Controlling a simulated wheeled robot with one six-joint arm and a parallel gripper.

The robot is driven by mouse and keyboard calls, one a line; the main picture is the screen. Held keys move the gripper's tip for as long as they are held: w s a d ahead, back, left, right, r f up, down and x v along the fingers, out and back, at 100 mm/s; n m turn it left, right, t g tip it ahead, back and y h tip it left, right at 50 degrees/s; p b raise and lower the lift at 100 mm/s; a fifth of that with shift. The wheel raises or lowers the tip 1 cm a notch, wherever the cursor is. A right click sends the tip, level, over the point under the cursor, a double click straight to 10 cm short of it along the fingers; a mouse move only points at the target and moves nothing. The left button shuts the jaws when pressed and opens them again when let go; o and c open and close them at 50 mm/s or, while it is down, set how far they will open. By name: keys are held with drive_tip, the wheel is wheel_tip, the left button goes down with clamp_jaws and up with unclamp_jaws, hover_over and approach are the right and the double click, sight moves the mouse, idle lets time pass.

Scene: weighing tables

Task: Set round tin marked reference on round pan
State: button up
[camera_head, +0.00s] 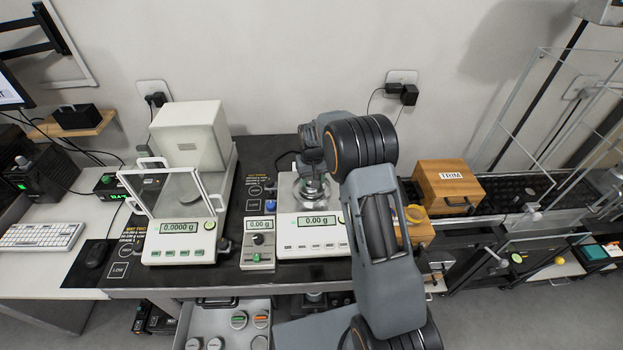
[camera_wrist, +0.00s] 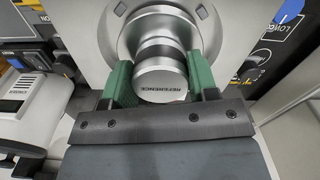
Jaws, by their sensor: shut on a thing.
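The round tin (camera_wrist: 162,86) is a silvery cylinder with a dark band, and its end reads REFERENCE in the wrist view. My gripper (camera_wrist: 157,74) is shut on it, with a green finger on each side. The round pan (camera_wrist: 103,34) is metallic and lies directly behind the tin in the wrist view. In the head view my gripper (camera_head: 313,184) is over the pan (camera_head: 298,204) of the middle balance (camera_head: 315,240), whose display reads 0.00 g. I cannot tell whether the tin touches the pan. My arm and gripper hide part of the pan.
A balance with a glass shield (camera_head: 180,200) stands at left, reading 0.0000 g. A small instrument (camera_head: 258,243) sits between the balances. A wooden TRIM box (camera_head: 447,186) is at right. An open drawer (camera_head: 222,312) below holds several round tins.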

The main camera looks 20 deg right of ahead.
drive_tip(key=o, duration=0.9)
drive_tip(key=shift+o, duration=0.2)
wheel_tip(320, 180, up, 12)
drive_tip(key=b, duration=0.1)
drive_tip(key=s+r+t, duration=0.2)
drive_tip(key=s+r, duration=0.6)
drive_tip(key=s, duration=0.4)
drive_tip(key=s+f+t, duration=0.1)
drive_tip(key=s+t, duration=0.1)
drive_tip(key=s, duration=1.3)
drive_tip(key=shift+s, duration=0.4)
drive_tip(key=shift+a+f, duration=0.1)
